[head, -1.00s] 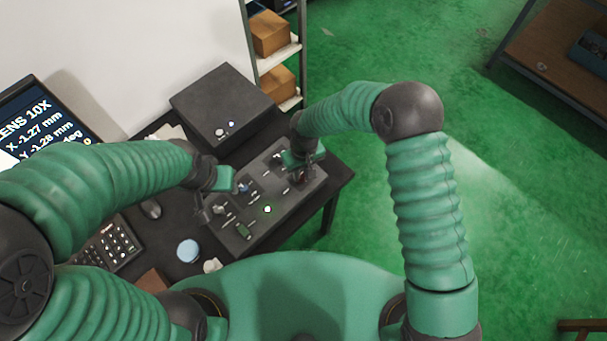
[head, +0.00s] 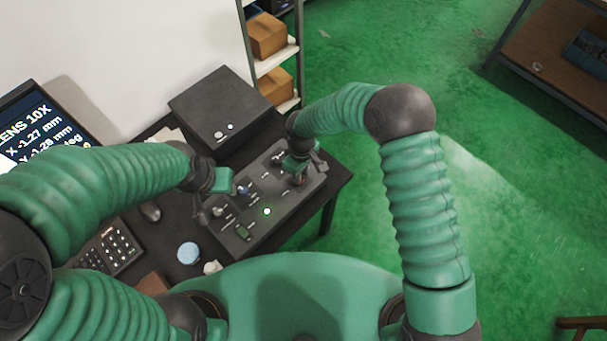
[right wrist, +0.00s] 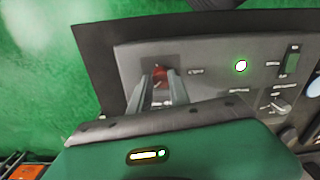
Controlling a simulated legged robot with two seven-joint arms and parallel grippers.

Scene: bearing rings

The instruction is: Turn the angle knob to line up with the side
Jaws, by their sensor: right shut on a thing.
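The grey control panel (head: 268,232) lies on the dark table, with knobs, switches and a lit green button (head: 267,211). In the right wrist view, the two fingers of my right gripper (right wrist: 160,84) are shut on a small red knob (right wrist: 160,72) near the panel's end. The fingers partly hide this knob, and its label is too blurred to read. A second, pale knob with a pointer (right wrist: 278,104) sits farther along the panel. My left gripper (head: 204,213) hangs over the panel's left part; its fingers are too small to read.
A dark box (head: 222,105) stands behind the panel. A monitor (head: 38,125) shows X, Y and degree readings, partly hidden by my left arm. A keypad (head: 112,250), a mouse (head: 150,211) and a pale blue round thing (head: 188,253) lie left of the panel.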

